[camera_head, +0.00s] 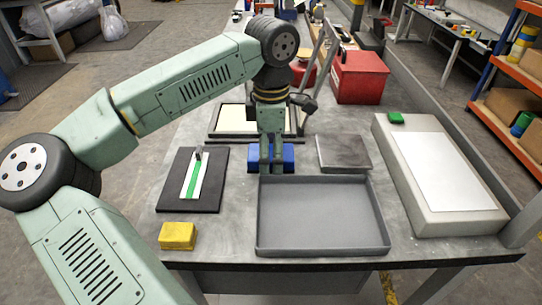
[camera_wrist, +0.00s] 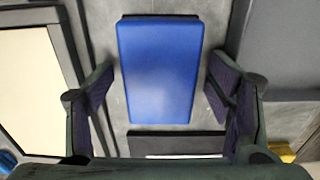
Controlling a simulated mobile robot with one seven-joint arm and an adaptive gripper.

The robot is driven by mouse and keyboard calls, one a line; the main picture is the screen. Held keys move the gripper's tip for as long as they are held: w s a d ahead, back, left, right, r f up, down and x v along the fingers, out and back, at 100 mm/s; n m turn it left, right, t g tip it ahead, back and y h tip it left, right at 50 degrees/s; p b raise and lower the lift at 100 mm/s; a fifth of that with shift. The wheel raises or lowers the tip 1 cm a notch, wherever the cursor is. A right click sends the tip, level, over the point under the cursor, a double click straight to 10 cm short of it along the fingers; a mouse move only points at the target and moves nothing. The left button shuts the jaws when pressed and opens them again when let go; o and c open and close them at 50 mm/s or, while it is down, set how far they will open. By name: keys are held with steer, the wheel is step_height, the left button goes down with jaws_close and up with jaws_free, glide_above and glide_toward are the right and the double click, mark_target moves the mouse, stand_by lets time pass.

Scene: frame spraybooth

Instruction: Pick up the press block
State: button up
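A blue block (camera_head: 287,156), which I take to be the press block, lies on the grey workbench behind the grey tray. In the wrist view the blue block (camera_wrist: 160,70) lies between my two fingers, with a gap on each side. My gripper (camera_head: 271,168) points down over the block and hides part of it in the head view. It is open and empty in the wrist view (camera_wrist: 160,72). I cannot tell whether the fingertips are above the block or down beside it.
An empty grey tray (camera_head: 322,247) stands in front. A framed pale panel (camera_head: 230,119) lies behind left, a dark slab (camera_head: 343,153) right, a black board (camera_head: 215,200) left. A yellow block (camera_head: 178,236) and a white-topped board (camera_head: 490,222) flank the tray. A red box (camera_head: 360,78) stands farther back.

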mark_target(271, 152)
steer(key=c, duration=1.2)
steer(key=shift+r, duration=0.15)
steer(key=shift+r, duration=0.3)
step_height(271, 152, up, 2)
steer(key=shift+r+b, duration=0.1)
steer(key=shift+b, duration=0.55)
steer(key=s+d+b, duration=0.1)
steer(key=s+d, duration=0.1)
steer(key=s, duration=0.2)
steer(key=s+d+r+b, duration=0.1)
steer(key=s+d, duration=0.1)
steer(key=s, duration=0.3)
steer(key=s+d+r+b, duration=0.1)
steer(key=s+d+b, duration=0.1)
steer(key=s, duration=0.3)
steer(key=shift+s+d, duration=0.25)
steer(key=shift+d, duration=0.1)
steer(key=o, duration=0.7)
steer(key=c, duration=0.4)
steer(key=shift+c, duration=0.2)
